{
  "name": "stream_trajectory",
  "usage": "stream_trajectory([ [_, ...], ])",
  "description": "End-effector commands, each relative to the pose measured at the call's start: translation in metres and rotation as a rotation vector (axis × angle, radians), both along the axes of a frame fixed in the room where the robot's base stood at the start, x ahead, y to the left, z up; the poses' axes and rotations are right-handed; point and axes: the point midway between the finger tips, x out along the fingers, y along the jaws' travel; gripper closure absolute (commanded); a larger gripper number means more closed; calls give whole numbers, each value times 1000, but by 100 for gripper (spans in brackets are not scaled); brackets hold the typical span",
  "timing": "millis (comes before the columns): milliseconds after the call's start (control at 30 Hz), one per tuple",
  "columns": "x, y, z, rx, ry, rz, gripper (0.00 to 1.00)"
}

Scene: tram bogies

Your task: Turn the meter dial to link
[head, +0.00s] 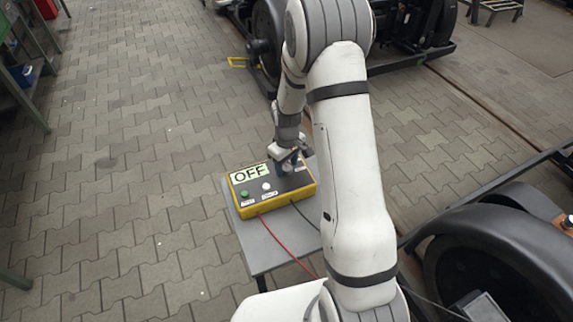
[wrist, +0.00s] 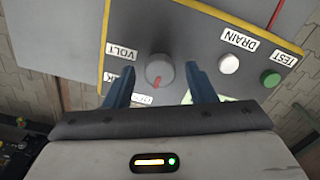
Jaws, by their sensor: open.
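The meter is a yellow box with a grey top panel, seen in the head view (head: 262,210) on a small grey table. Its display (head: 250,173) reads OFF. In the wrist view, the round grey dial (wrist: 160,67) has a red mark on its lower edge, facing a label that is partly hidden. A VOLT label (wrist: 122,52) is at the dial's upper left; a label ending in K is cut off by the left finger. My gripper (wrist: 160,74) is open, one blue finger on each side of the dial with gaps. In the head view, my gripper (head: 290,161) is over the box's right part.
A white button (wrist: 229,63) marked DRAIN and a green button (wrist: 271,79) marked TEST are on the panel. A red cable (head: 284,247) and a dark one leave the box. The grey table (head: 262,246) stands on paving, with dark bogies behind and to the right.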

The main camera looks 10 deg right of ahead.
Motion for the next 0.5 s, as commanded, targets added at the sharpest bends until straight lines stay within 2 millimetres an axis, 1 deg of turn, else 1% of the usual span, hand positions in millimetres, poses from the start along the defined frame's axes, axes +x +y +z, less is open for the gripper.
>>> stream_trajectory([
  [267, 0, 0, -2, 0, 0, -1, 50],
  [500, 0, -1, -2, 0, 0, -1, 69],
])
